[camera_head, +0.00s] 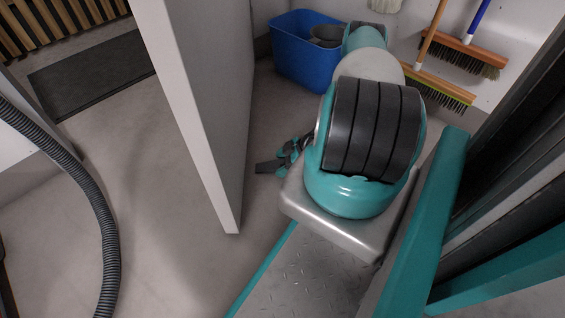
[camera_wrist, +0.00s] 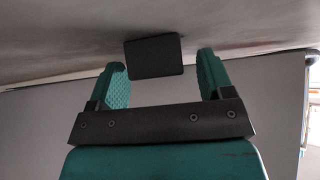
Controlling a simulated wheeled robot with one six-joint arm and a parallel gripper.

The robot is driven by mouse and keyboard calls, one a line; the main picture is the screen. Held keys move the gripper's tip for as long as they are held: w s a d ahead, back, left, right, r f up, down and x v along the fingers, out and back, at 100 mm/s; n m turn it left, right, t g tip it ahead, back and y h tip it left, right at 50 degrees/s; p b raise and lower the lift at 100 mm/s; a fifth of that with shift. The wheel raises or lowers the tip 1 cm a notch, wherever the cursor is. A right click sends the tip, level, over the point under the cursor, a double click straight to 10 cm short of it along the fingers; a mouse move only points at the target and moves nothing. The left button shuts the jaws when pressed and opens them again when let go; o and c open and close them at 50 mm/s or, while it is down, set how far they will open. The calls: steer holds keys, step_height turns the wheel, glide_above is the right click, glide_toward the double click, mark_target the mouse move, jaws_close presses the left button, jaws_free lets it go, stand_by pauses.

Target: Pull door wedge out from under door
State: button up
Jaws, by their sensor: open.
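The door wedge (camera_wrist: 155,57) is a dark grey block on the floor. In the wrist view it sits between the fingertips of my gripper (camera_wrist: 160,72), close to the left finger and with a small gap to the right one. The fingers are teal and apart. In the head view the wedge (camera_head: 267,167) lies low beside the right face of the white door (camera_head: 205,90). My gripper (camera_head: 286,155) is just right of it, partly hidden by my arm. I cannot tell how much of the wedge is under the door.
A blue bin (camera_head: 293,52) with grey things in it stands behind my arm. Brushes (camera_head: 440,88) hang on the right wall. A dark hose (camera_head: 98,205) curves at the left, and a dark mat (camera_head: 90,72) lies beyond the door. The floor left of the door is mostly clear.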

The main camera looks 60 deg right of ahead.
steer(key=p+v, duration=0.8)
steer(key=v, duration=0.9)
steer(key=shift+s+r+p, duration=0.15)
steer(key=shift+p, duration=0.2)
